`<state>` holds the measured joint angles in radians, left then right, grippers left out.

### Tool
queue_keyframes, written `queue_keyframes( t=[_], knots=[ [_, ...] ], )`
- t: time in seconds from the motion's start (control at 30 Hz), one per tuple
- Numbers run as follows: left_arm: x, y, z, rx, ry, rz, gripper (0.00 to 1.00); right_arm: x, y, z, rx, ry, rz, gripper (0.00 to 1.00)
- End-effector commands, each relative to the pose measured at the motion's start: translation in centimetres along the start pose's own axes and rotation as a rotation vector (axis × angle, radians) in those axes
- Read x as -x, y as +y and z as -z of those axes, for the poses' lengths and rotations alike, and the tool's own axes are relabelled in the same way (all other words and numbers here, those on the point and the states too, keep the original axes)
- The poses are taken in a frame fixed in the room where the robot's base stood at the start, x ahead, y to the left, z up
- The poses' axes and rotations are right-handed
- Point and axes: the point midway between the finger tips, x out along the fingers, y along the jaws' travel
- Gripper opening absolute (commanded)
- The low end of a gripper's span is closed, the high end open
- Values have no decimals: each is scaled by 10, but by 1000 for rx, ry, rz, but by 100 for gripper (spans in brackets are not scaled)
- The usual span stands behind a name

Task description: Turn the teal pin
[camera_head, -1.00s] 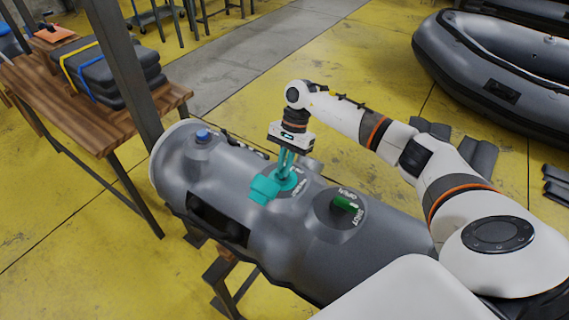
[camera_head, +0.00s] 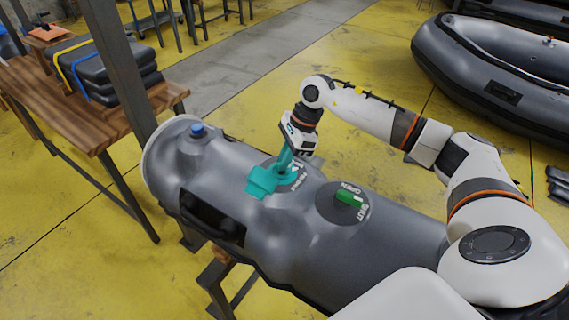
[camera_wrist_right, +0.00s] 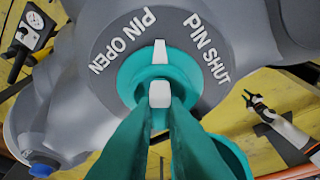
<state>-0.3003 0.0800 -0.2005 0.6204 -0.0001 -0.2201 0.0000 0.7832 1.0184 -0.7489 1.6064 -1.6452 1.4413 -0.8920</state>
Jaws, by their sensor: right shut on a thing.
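In the right wrist view the teal pin (camera_wrist_right: 133,80) is a round teal collar with a white pointer. The pointer stands between the words PIN OPEN and PIN SHUT. My right gripper (camera_wrist_right: 160,103) has its teal fingers closed on the pin's middle; its tilted wrist also shows in the head view. A small white arm with a dark end, apparently my left gripper (camera_wrist_right: 256,103), is at the right wrist view's right edge.
A green lever (camera_head: 349,198) between OPEN and SHUT marks sits right of the pin. A blue cap (camera_head: 198,131) is at the tube's far left end. A wooden table (camera_head: 110,120) with folded grey bundles stands at left. A grey boat (camera_head: 470,75) lies at upper right.

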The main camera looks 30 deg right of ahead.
Motion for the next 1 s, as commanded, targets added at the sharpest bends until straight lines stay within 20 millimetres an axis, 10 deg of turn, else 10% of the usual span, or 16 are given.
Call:
queue_keyframes(
  t=[1.0],
  knots=[
    [-66,-1,6,1,0,0,36,-1,-6,3,-769,2,-324,0]
  ],
)
